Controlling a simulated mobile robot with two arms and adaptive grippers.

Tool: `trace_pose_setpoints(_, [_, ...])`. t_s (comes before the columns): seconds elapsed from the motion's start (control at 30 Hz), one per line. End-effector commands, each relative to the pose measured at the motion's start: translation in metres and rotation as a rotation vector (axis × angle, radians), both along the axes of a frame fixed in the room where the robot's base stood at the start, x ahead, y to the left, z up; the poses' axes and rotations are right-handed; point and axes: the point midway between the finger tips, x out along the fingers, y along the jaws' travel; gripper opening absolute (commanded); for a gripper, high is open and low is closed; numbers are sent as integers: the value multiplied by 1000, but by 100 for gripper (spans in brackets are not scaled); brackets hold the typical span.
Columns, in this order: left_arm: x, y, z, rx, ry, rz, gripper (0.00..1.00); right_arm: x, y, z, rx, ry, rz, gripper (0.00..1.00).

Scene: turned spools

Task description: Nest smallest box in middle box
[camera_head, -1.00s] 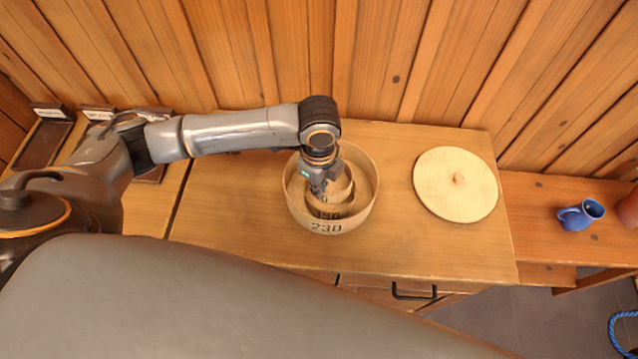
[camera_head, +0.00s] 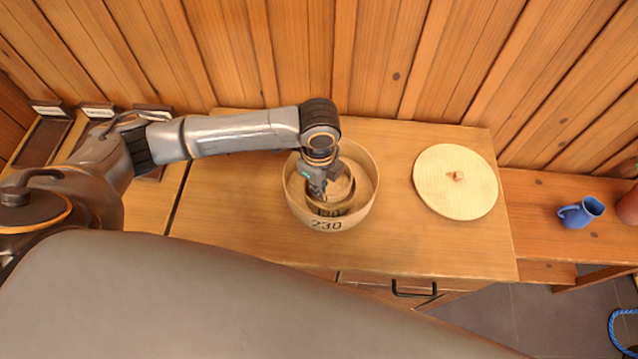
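The largest box (camera_head: 328,225), round, pale wood and marked 230, stands open on the cabinet top. A smaller round box (camera_head: 330,211), its dark number only partly readable, sits inside it. Within that there appears to be a still smaller round box (camera_head: 341,191), its rim low inside the smaller box's wall. My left gripper (camera_head: 318,194) points down into the nested boxes, at the left side of the innermost one. Its fingertips overlap that box's wall, and I cannot tell whether they grip it. My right gripper is not in view.
A round wooden lid (camera_head: 456,184) with a small knob lies right of the boxes on the cabinet top (camera_head: 240,225). A blue mug (camera_head: 580,213) stands on a lower bench at the right. Dark trays (camera_head: 45,138) lie at the left. The plank wall is close behind.

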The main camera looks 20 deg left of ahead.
Motion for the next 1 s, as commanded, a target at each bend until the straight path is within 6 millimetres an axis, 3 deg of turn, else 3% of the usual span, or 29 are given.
trace_pose_setpoints(0.87, [0, 0, -4, 0, 1, 0, 0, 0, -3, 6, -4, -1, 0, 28])
trace_pose_setpoints(1.0, [0, 0, -4, 0, 0, 0, 28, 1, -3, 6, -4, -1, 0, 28])
